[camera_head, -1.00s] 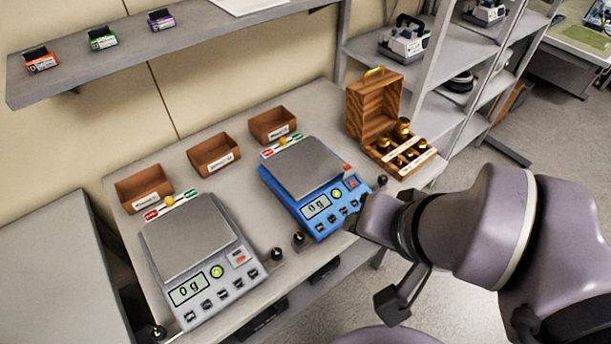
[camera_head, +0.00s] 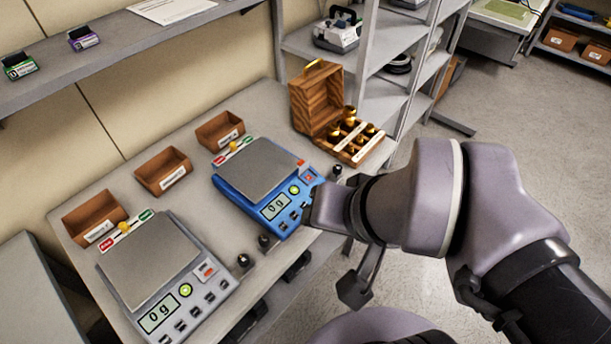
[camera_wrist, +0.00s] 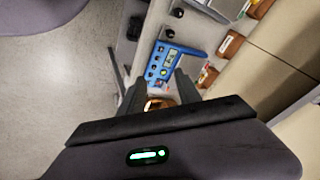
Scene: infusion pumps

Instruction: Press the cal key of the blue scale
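The blue scale (camera_head: 227,188) stands on the bench with a grey pan and a display reading 0 g. A row of dark keys (camera_head: 283,226) runs along its front; their labels are too small to read, so I cannot tell which is cal. In the wrist view the blue scale (camera_wrist: 170,62) lies beyond my fingers, its dark keys along the left side. My gripper (camera_head: 318,205) is at the scale's front right corner in the head view and overlaps that corner; contact cannot be judged. In the wrist view my gripper (camera_wrist: 160,98) has its two fingers apart, with nothing held.
A grey scale (camera_head: 150,262) stands to the left. Small dark knobs (camera_head: 265,241) sit along the bench's front edge. An open wooden weight box (camera_head: 318,98) is behind right. Brown bins (camera_head: 163,171) line the back. Open floor lies to the right.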

